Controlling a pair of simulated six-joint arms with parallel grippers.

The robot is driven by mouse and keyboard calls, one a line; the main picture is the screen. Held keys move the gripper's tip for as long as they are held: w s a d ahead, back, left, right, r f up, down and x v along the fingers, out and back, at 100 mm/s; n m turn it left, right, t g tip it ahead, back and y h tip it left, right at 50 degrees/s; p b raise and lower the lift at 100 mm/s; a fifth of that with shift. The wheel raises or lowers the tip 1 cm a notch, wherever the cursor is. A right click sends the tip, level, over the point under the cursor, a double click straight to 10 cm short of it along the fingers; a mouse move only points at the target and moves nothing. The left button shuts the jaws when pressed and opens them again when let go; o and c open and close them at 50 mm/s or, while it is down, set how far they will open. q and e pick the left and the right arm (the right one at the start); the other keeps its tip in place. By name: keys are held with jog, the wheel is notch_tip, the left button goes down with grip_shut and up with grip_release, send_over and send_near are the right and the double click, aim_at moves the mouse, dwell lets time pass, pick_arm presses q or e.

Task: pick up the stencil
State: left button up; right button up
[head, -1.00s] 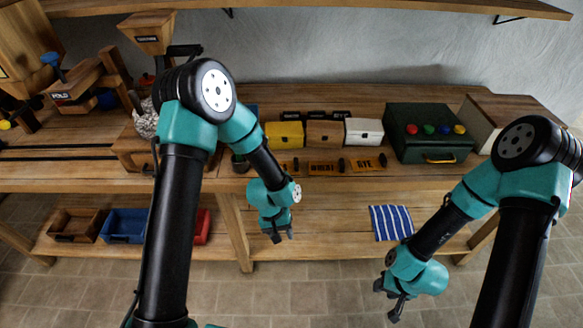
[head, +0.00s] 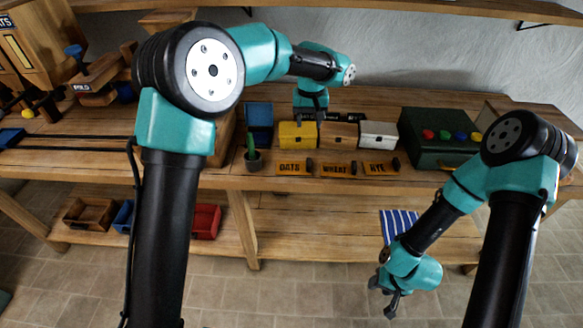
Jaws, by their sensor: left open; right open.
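Three orange plates lettered OATS (head: 292,169), WHEAT (head: 337,170) and RYE (head: 378,169) lie in a row at the bench's front edge, each with a dark piece at its right end. Dark strips (head: 345,116) with small pale lettering lie behind the boxes. I cannot tell which of these is the stencil. My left gripper (head: 309,117) points down just behind the yellow box, over the dark strips. It is open, and it hides part of the strips. My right gripper (head: 384,301) hangs open and empty in front of the bench, low over the floor.
A yellow box (head: 297,136), a wooden box (head: 338,136) and a white box (head: 378,136) stand between plates and strips. A cactus pot (head: 252,160) is at their left, a green case (head: 435,147) with coloured knobs at their right. A striped cloth (head: 399,222) lies on the lower shelf.

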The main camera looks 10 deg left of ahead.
pick_arm(q)
jog(key=shift+f, duration=0.15)
send_near(309, 163)
jog(key=f, duration=0.5)
jog(key=shift+w+a, duration=0.2)
jog(key=shift+a, duration=0.15)
jog(key=shift+f, duration=0.15)
jog(key=shift+s+d+f, duration=0.1)
jog(key=shift+d+f, duration=0.05)
jog(key=shift+f, duration=1.15)
jog(key=shift+d+f, duration=0.15)
jog(key=shift+f, duration=1.1)
jog(key=shift+c, duration=0.3)
grip_shut()
jog(key=shift+r, duration=0.1)
